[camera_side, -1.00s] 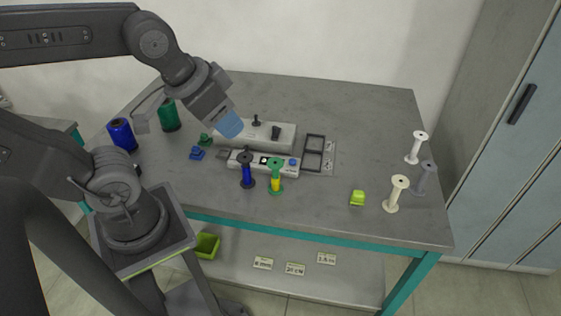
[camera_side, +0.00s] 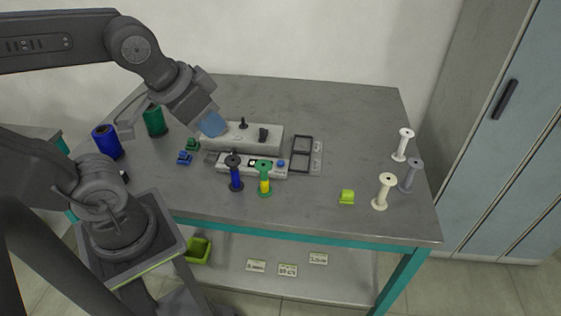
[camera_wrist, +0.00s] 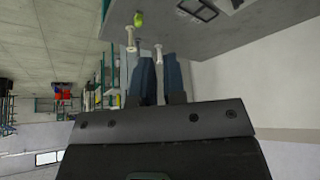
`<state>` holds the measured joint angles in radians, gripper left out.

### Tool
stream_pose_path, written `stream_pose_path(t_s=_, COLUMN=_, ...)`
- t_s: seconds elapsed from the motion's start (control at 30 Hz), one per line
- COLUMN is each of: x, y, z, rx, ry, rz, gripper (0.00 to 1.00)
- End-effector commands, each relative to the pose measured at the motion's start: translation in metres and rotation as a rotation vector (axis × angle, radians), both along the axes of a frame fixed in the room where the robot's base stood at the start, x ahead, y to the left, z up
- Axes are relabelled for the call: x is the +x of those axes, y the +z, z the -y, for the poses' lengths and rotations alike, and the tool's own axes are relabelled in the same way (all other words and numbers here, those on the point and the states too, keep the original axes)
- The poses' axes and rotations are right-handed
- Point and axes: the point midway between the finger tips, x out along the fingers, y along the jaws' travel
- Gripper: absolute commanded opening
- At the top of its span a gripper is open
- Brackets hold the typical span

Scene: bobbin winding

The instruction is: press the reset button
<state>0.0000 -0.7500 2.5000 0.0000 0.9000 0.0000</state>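A small blue round button (camera_side: 281,163) sits at the right end of the low control panel (camera_side: 262,170) on the table. It is the only button I can make out; I cannot read any label naming it as reset. My gripper (camera_side: 212,124) hangs above the left end of the grey machine box, up and to the left of the panel in the side view, touching nothing visible. In the wrist view, its two dark blue fingers (camera_wrist: 159,75) stand apart with a narrow empty gap. The button is not visible there.
A blue-black bobbin (camera_side: 236,175) and a green-yellow bobbin (camera_side: 264,181) stand at the panel's front. The grey box (camera_side: 262,129) behind has a lever and knob.

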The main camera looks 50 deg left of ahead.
Motion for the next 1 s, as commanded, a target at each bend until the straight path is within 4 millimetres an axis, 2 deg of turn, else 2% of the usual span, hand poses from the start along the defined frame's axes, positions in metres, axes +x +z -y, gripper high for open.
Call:
stream_pose_path(t_s=0.03, x=0.0, y=0.0, z=0.0, rx=0.0, ry=0.0, rz=0.0, gripper=0.06)
stream_pose_path(t_s=0.1, x=0.0, y=0.0, z=0.0, rx=0.0, ry=0.0, rz=0.0, gripper=0.0)
stream_pose_path(t_s=1.0, x=0.0, y=0.0, z=0.0, rx=0.0, ry=0.0, rz=0.0, gripper=0.0)
